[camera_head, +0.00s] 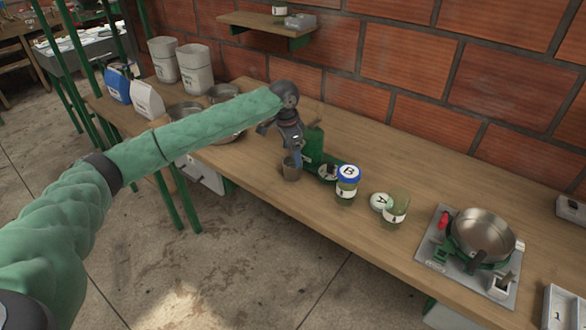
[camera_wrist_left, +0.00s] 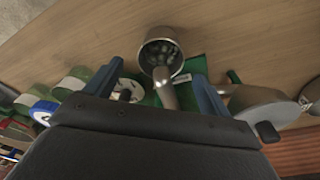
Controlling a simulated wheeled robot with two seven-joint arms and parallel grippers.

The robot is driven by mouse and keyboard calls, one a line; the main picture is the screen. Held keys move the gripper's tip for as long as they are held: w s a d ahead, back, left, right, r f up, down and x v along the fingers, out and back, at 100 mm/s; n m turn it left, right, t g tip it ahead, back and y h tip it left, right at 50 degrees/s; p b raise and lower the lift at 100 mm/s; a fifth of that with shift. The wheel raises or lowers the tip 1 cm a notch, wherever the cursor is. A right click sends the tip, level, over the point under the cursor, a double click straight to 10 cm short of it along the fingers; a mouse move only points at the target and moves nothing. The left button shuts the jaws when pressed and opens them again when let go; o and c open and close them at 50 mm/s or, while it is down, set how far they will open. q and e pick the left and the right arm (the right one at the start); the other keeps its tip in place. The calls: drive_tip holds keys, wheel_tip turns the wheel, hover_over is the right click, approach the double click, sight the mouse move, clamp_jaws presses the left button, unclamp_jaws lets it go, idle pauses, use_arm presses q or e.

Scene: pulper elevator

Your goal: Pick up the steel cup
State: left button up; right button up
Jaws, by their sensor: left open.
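The steel cup (camera_head: 291,173) stands on the wooden counter near its front edge, beside a green device (camera_head: 314,148). In the left wrist view the cup (camera_wrist_left: 160,46) is seen from above with small dark pieces inside; a metal handle-like part (camera_wrist_left: 165,90) points from it toward my gripper. My left gripper (camera_head: 294,160) has blue fingers and is at the cup in the head view. In the left wrist view its fingers (camera_wrist_left: 156,76) are spread to either side of the handle-like part, and the cup body lies just beyond them. Contact cannot be told. My right gripper is not in view.
A blue-lidded jar B (camera_head: 347,186) and a jar (camera_head: 395,208) beside a round white A lid (camera_head: 379,202) stand to the right. A steel pan (camera_head: 482,234) sits farther right. Metal bowls (camera_head: 186,111) stand left, partly behind my arm. The brick wall (camera_head: 410,70) bounds the back.

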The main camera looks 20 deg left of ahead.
sight(293, 169)
use_arm(q)
drive_tip(key=shift+w+f, duration=0.1)
drive_tip(key=shift+f, duration=0.3)
drive_tip(key=shift+f+p, duration=0.4)
drive_tip(key=shift+f, duration=0.1)
wheel_tip(293, 169, down, 2)
drive_tip(key=shift+d+f+p, duration=0.1)
drive_tip(key=shift+f+p, duration=0.15)
drive_tip(key=shift+p, duration=0.1)
drive_tip(key=shift+f, duration=0.5)
drive_tip(key=c, duration=1.1)
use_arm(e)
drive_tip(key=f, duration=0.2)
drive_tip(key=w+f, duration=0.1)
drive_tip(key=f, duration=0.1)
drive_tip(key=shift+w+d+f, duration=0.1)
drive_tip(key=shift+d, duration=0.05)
use_arm(q)
drive_tip(key=shift+o, duration=0.2)
